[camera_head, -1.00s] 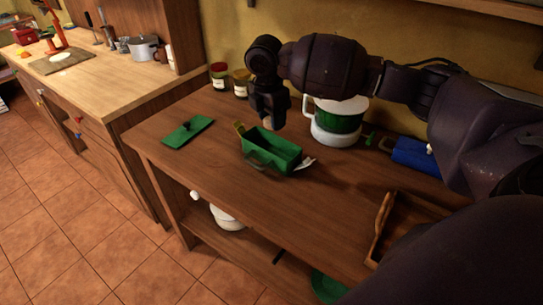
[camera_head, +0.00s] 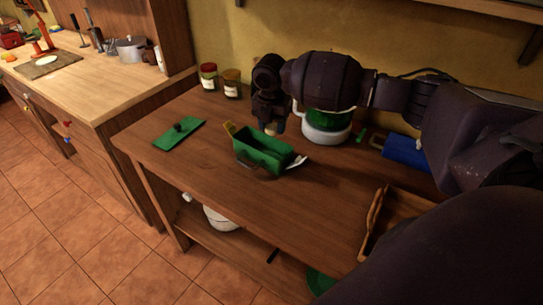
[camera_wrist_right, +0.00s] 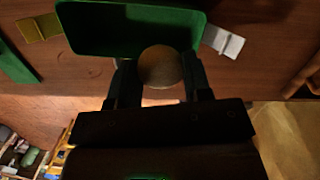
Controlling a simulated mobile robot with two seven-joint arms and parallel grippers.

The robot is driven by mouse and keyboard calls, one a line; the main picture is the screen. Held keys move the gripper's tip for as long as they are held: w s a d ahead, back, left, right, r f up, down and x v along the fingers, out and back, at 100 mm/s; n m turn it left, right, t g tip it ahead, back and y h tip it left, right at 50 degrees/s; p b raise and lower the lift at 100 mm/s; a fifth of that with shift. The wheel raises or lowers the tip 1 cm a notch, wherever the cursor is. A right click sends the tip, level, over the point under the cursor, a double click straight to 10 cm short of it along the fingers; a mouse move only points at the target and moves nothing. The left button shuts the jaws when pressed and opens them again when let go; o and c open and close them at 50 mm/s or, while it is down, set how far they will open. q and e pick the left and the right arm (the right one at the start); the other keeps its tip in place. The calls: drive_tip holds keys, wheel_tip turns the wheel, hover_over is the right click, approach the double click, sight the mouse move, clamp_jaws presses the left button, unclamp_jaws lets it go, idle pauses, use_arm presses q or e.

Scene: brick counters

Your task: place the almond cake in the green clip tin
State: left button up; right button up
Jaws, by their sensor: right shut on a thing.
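The green clip tin (camera_head: 262,158) stands open on the wooden counter, with a yellow clip (camera_head: 230,129) at its left end and a pale clip (camera_head: 297,162) at its right. My right gripper (camera_head: 272,128) points down at the tin's far side. In the right wrist view the gripper (camera_wrist_right: 160,82) is shut on the round, tan-brown almond cake (camera_wrist_right: 160,67). There the cake overlaps the edge of the tin (camera_wrist_right: 120,28); I cannot tell its height above the rim. The tin's floor is mostly hidden in the head view. My left gripper is not in view.
Two jars (camera_head: 231,84) stand at the back. A green and white canister (camera_head: 327,125) stands behind my right arm. A blue object (camera_head: 405,151) and a wooden tray (camera_head: 375,215) are at the right.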

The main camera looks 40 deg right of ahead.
approach(273, 156)
drive_tip(key=shift+s+a+f, duration=0.2)
drive_tip(key=shift+s+f, duration=0.2)
drive_tip(key=shift+f, duration=0.1)
drive_tip(key=shift+s+a+f, duration=0.2)
drive_tip(key=shift+s+f, duration=0.15)
drive_tip(key=shift+f, duration=0.1)
drive_tip(key=shift+f+b, duration=0.35)
drive_tip(key=shift+f, duration=0.3)
wheel_tip(273, 156, down, 4)
drive_tip(key=shift+r, duration=0.1)
drive_tip(key=o, duration=0.6)
